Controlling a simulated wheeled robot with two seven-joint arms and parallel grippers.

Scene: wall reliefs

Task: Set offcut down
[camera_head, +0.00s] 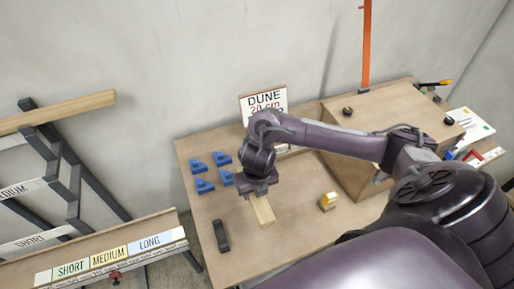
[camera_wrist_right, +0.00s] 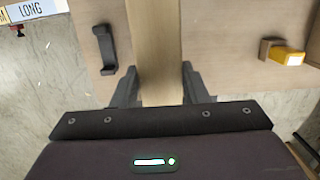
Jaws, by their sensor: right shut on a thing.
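The offcut (camera_head: 263,211), a short pale wooden piece, is in my right gripper (camera_head: 257,193) over the front left part of the workbench (camera_head: 285,237). In the right wrist view, the offcut (camera_wrist_right: 154,45) runs up and away between the two dark fingers of the right gripper (camera_wrist_right: 155,85), which is shut on it. The gripper hides its near end. I cannot tell whether the offcut touches the bench top. My left gripper does not show.
Several blue blocks (camera_head: 203,186) lie left of the gripper. A dark handle-like object (camera_head: 221,236) and a yellow-and-white tool (camera_head: 328,201) lie either side of the offcut. A labelled rack (camera_head: 110,256) is at left.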

